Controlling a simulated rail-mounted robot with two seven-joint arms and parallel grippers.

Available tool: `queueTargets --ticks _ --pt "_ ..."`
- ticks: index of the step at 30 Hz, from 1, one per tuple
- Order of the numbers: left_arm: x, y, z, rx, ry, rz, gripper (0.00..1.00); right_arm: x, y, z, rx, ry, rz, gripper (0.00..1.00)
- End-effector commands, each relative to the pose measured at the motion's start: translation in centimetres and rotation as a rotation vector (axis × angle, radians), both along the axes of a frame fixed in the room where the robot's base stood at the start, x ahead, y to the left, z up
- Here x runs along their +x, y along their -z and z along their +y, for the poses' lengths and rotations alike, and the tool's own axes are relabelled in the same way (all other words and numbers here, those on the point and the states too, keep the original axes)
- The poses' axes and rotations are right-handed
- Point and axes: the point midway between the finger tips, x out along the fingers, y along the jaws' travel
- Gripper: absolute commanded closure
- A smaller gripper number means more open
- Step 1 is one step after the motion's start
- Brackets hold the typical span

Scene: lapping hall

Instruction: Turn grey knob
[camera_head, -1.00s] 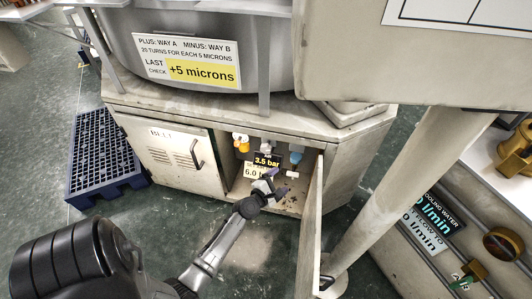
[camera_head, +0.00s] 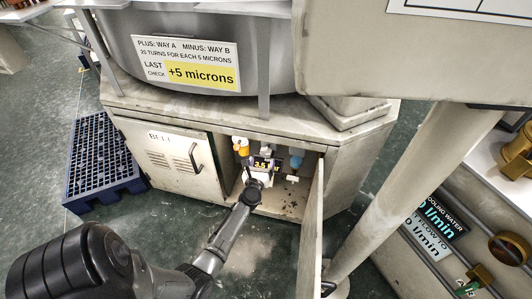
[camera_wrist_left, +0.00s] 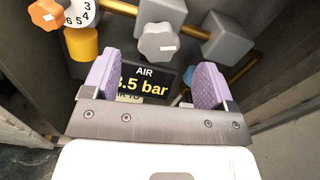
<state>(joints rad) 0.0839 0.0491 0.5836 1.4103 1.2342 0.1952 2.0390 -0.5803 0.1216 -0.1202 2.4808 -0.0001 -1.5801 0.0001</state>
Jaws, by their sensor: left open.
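The grey knob (camera_wrist_left: 158,42), lobed with a white mark, sits on a grey valve body on a brass pipe in the left wrist view. My left gripper (camera_wrist_left: 156,78) is open, its two purple-padded fingers apart and empty. In that view the knob lies beyond the fingertips, above the gap between them; I see no contact. In the head view my left gripper (camera_head: 262,166) reaches into the open cabinet, covering part of the display, and I cannot make out the knob clearly there. My right gripper is not in view.
An "AIR 3.5 bar" display (camera_wrist_left: 146,86) is behind the fingers. An orange knob (camera_wrist_left: 46,14), a numbered dial (camera_wrist_left: 80,13), a yellow cylinder (camera_wrist_left: 82,44) and another grey block (camera_wrist_left: 228,38) surround it. The open cabinet door (camera_head: 311,230) stands right of my arm.

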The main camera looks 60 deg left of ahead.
Motion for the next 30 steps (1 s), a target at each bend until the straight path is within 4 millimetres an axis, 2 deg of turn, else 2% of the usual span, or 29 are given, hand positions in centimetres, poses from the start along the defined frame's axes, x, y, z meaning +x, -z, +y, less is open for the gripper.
queueTargets --ticks 6,13,28,30 --pt "2.7 0.2 2.7 0.001 0.000 0.000 0.21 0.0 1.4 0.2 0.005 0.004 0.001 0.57" --pt "4.5 0.2 4.3 0.001 0.001 0.001 0.21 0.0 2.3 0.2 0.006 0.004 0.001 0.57" --pt "5.1 0.0 4.9 0.001 0.001 0.002 0.21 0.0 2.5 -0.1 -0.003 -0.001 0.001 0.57" --pt "5.1 0.0 4.9 0.001 0.001 0.002 0.28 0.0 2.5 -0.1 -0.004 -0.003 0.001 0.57"
